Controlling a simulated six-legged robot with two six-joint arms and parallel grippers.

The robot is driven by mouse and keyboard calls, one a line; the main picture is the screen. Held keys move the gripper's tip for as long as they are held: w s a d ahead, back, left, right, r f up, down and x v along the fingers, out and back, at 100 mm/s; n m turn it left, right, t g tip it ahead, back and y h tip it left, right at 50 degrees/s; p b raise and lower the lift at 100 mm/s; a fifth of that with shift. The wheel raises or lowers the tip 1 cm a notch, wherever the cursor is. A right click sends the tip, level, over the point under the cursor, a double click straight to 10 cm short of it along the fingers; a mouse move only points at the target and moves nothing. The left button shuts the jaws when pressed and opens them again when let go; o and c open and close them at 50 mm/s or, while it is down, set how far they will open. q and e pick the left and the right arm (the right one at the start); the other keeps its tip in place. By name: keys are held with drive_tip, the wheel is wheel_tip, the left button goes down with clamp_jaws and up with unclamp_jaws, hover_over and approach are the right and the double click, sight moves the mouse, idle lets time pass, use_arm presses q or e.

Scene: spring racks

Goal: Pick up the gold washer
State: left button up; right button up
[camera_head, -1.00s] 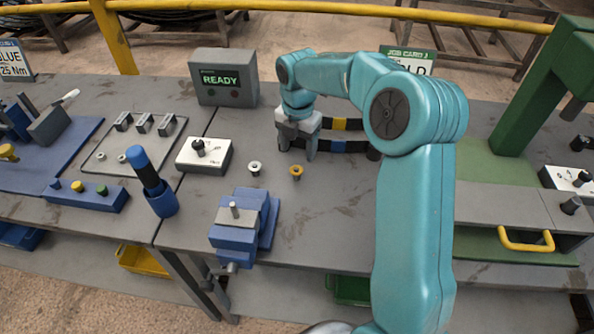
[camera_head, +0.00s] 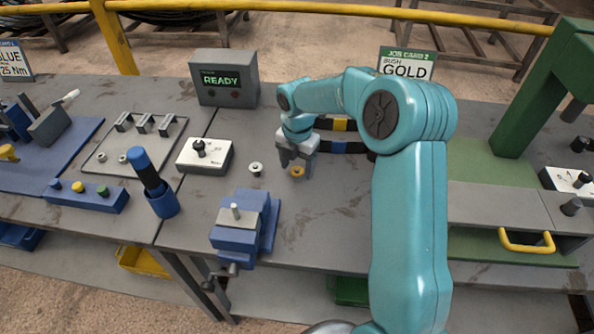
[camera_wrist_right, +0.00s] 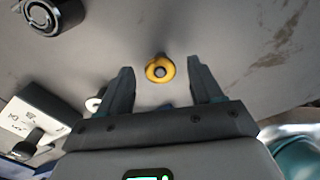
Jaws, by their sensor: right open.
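The gold washer (camera_head: 297,171) sits on the grey bench top, right of a silver washer (camera_head: 255,168). In the right wrist view the gold washer (camera_wrist_right: 160,69) lies ahead of and between the two fingertips, with a grey pin or hole at its centre. My right gripper (camera_head: 297,165) is open and empty, pointing down just above and behind the gold washer; its fingers also show in the wrist view (camera_wrist_right: 161,75). I cannot tell its exact height over the bench. My left gripper is not in view.
A blue vise (camera_head: 240,225) stands in front of the washers. A white switch box (camera_head: 204,157) is to the left, and a grey READY display box (camera_head: 223,78) behind it. A job card reading GOLD (camera_head: 406,65) stands at the back.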

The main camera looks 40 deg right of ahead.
drive_tip(key=shift+f, duration=0.15)
drive_tip(key=c, duration=0.9)
